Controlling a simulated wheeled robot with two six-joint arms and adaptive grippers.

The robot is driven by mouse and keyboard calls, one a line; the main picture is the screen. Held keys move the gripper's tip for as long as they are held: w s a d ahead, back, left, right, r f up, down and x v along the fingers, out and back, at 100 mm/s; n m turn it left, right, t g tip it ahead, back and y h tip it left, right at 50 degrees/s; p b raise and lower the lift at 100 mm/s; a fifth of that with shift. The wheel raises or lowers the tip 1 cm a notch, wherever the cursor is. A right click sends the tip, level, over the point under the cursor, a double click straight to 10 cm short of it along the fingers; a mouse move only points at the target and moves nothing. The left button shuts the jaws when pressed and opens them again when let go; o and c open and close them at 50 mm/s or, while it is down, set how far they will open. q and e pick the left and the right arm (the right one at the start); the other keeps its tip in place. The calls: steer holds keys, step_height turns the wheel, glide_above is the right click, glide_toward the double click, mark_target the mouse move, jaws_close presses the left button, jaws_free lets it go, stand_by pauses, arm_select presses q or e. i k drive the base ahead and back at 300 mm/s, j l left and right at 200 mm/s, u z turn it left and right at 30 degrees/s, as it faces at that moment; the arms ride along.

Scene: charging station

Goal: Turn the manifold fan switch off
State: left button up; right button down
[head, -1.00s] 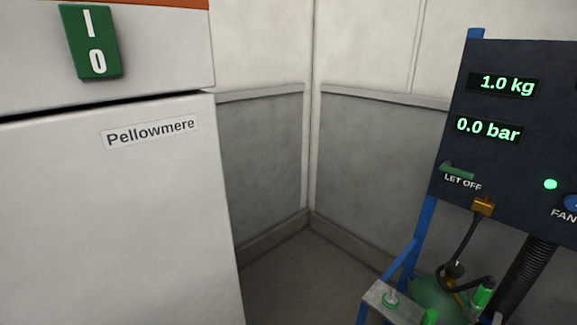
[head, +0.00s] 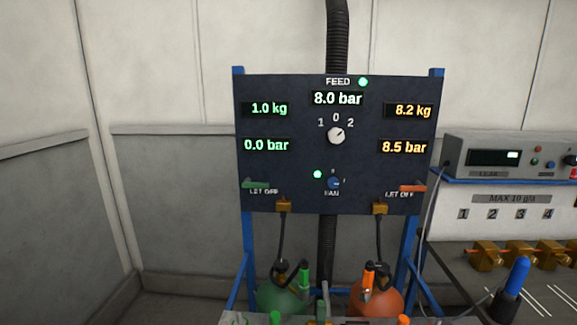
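The fan switch (head: 334,183) is a small blue knob low in the middle of the dark manifold panel (head: 290,190), just above the label FAN. Small marks sit above it and to its right. Its pointer seems to face right, but it is too small to be sure. A green lamp (head: 318,174) glows at its upper left. Neither of my grippers is in view.
Above the fan switch is a white selector knob (head: 336,135) marked 1, 0, 2. A green lever (head: 256,185) and an orange lever (head: 412,188) flank it. Green (head: 280,300) and orange (head: 376,300) cylinders stand below. A bench (head: 450,275) with brass fittings is at right.

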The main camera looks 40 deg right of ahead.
mark_target(333, 182)
steer(key=z, duration=1.8)
